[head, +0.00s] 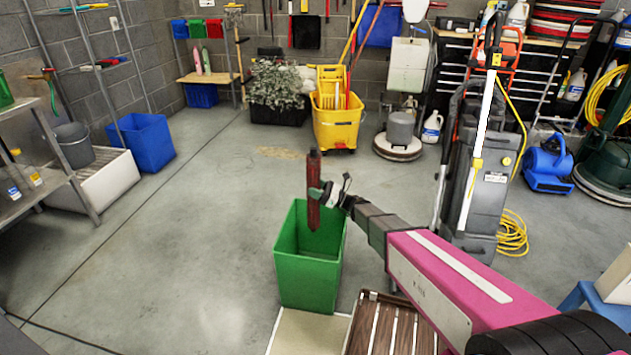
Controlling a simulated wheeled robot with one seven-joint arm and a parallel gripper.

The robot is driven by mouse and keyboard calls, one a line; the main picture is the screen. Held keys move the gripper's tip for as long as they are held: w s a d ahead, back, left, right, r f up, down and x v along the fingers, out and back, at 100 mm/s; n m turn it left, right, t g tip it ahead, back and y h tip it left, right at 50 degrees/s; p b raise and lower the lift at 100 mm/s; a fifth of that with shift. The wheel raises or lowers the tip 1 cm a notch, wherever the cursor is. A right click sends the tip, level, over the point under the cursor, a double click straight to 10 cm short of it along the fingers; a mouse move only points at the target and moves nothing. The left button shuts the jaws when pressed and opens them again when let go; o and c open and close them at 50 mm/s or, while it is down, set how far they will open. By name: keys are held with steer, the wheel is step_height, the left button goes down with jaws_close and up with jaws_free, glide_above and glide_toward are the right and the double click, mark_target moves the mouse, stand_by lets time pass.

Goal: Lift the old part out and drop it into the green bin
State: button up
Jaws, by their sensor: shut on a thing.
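The old part (313,172) is a dark red, upright cylinder with a darker top end. My gripper (318,194) is shut on it around its lower middle, coming in from the right. In the head view the part's lower end shows in front of the opening of the green bin (306,279); I cannot tell how far it is above or inside the rim. The bin's floor is hidden.
A slatted brown wooden piece (388,335) lies right of the bin, below my arm. A yellow mop bucket (337,122) and a floor machine (398,140) stand behind. A grey upright cleaner (482,190) stands right. The floor (190,240) to the left is clear.

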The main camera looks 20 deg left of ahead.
mark_target(316, 207)
steer(key=shift+f, duration=4.85)
steer(key=o, duration=1.3)
steer(key=shift+o, duration=0.2)
